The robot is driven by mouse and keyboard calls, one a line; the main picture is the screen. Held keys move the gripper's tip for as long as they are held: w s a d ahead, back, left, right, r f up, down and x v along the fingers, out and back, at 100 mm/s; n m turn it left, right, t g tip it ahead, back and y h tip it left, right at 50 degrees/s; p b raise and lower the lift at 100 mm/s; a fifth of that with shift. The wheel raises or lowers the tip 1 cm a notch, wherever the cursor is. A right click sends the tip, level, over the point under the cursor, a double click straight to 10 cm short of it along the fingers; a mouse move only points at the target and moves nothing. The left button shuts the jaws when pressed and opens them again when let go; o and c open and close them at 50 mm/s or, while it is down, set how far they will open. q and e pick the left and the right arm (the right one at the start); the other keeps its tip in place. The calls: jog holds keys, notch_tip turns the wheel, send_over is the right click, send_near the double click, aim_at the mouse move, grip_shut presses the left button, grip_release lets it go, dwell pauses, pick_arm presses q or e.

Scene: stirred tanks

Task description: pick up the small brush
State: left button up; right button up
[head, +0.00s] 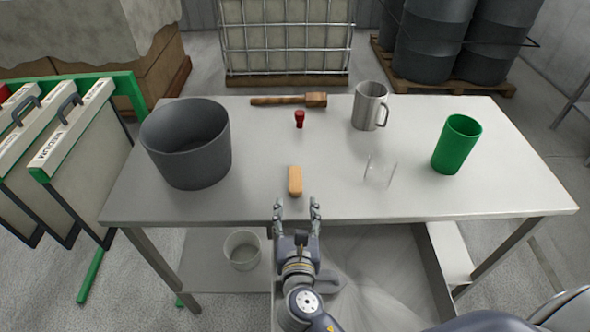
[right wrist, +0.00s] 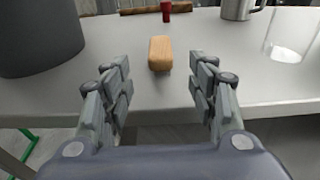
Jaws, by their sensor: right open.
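The small brush (head: 295,181) lies near the front edge of the table, showing as a tan, rounded block with its long side pointing away from me. It also shows in the right wrist view (right wrist: 160,53), ahead of the fingers and centred between them. My right gripper (head: 297,204) is open and empty, just in front of the table's front edge and short of the brush. Its two fingers also show in the right wrist view (right wrist: 160,88), spread wide apart. My left gripper is not in view.
On the table (head: 340,205) stand a grey bucket (head: 187,160) at left, a red item (head: 299,119), a wooden mallet (head: 290,100), a steel mug (head: 368,106), a clear glass (head: 379,170) and a green cup (head: 456,145). The surface right around the brush is clear.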

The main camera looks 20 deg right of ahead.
aim_at(296, 187)
jog(key=x, duration=0.3)
jog(key=shift+w+d, duration=0.1)
jog(key=shift+w, duration=0.5)
jog(key=p+x, duration=0.1)
jog(key=x, duration=0.4)
jog(key=shift+w+d, duration=0.1)
jog(key=shift+w, duration=0.15)
jog(key=c, duration=0.8)
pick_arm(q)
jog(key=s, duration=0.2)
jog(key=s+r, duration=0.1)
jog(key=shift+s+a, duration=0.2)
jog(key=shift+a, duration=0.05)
pick_arm(e)
jog(key=c, duration=0.3)
